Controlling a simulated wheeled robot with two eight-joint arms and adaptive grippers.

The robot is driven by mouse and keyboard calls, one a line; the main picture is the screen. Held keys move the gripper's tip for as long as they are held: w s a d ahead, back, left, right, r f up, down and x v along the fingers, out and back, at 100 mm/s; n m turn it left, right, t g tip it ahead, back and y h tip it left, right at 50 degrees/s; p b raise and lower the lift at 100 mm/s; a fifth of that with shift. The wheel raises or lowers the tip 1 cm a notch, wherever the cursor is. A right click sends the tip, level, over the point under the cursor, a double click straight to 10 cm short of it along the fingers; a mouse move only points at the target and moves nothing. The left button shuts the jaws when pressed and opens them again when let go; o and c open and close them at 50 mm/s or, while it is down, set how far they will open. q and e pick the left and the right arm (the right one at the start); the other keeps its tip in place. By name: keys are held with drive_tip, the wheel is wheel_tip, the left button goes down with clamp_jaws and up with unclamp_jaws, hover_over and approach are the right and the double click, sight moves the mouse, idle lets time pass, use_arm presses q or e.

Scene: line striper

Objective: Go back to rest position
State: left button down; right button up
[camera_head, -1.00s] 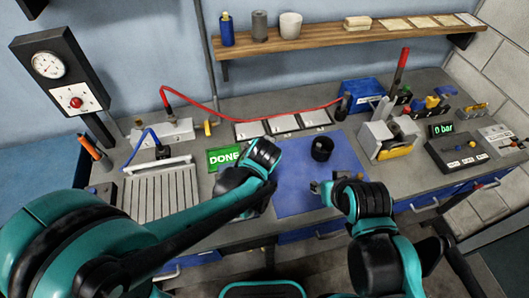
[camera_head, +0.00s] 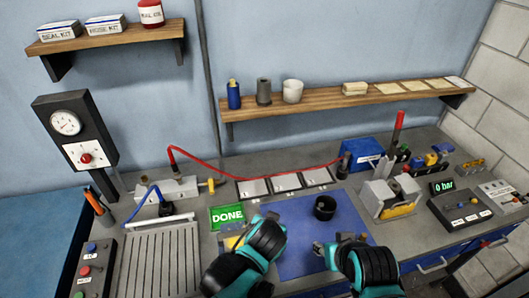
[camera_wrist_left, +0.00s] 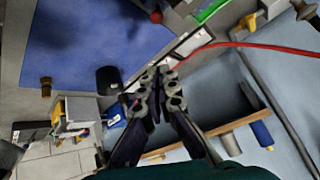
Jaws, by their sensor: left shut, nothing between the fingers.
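My left gripper (camera_wrist_left: 162,85) is shut and empty in the left wrist view, with its fingers held together. In the head view my left arm (camera_head: 250,258) is at the lower middle, left of the blue mat (camera_head: 285,255); its fingertips are not clear there. My right gripper (camera_head: 322,250) is over the front right part of the mat in the head view. Its fingers are small and partly hidden by my right wrist, so I cannot tell if they are open.
A black cup (camera_head: 325,208) stands on the mat. A green DONE sign (camera_head: 227,217) lies left of it. A red hose (camera_head: 240,176) crosses the bench's back. A grey vise-like block (camera_head: 390,198) and a 0 bar gauge box (camera_head: 458,208) stand at right. Shelves hang above.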

use_arm(q)
drive_tip(key=shift+a, duration=0.1)
drive_tip(key=shift+n+g, duration=0.3)
drive_tip(key=shift+n, duration=0.6)
drive_tip(key=a+f+b, duration=0.1)
drive_tip(key=a, duration=0.2)
drive_tip(key=s+a+f+b, duration=0.1)
drive_tip(key=a+b, duration=0.1)
drive_tip(key=a, duration=0.1)
drive_tip(key=s+a+b, duration=0.1)
drive_tip(key=a+b, duration=0.1)
drive_tip(key=a, duration=0.1)
drive_tip(key=shift+a+f, duration=0.25)
drive_tip(key=shift+f, duration=0.15)
drive_tip(key=s+a+f+n+b, duration=0.3)
drive_tip(key=s+a+f+b, duration=0.2)
drive_tip(key=s+a, duration=0.3)
drive_tip(key=a+b, duration=0.1)
drive_tip(key=a, duration=0.1)
drive_tip(key=shift+a+y+b, duration=0.3)
drive_tip(key=shift+a+b, duration=0.05)
drive_tip(key=shift+a, duration=0.05)
